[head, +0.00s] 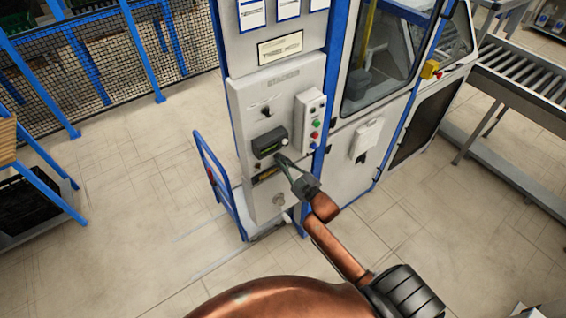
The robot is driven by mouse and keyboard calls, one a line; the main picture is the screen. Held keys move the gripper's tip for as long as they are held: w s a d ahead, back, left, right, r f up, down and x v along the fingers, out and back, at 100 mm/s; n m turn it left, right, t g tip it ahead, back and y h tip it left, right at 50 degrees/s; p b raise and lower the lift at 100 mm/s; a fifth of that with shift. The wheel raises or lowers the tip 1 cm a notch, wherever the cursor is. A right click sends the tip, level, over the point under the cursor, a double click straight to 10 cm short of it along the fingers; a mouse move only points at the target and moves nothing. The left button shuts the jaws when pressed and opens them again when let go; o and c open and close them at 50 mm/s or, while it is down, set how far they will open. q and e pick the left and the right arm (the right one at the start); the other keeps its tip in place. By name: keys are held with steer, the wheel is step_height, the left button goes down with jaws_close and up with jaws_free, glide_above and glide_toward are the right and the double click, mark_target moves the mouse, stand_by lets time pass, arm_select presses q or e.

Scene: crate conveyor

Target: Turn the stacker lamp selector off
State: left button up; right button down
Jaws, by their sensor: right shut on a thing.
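The grey control panel (244,112) stands on the front of a blue-framed cabinet. My right gripper (282,161) reaches up to it from below right. Its fingers are shut at the panel face, just beside the lower right corner of a black box (268,143). They are shut on what appears to be the stacker lamp selector, which the fingers mostly hide. I cannot tell which way it points. My left gripper is not in view.
A button box (311,120) with green, red and blue buttons is right of the gripper. A blue cart handle (218,175) stands left of the cabinet. A roller conveyor (520,80) is at the right.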

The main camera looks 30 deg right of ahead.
steer(key=shift+n, duration=0.7)
steer(key=c, duration=2.1)
jaws_free()
steer(key=s, duration=0.8)
steer(key=s+d, duration=0.1)
steer(key=s, duration=0.3)
steer(key=shift+f, duration=0.1)
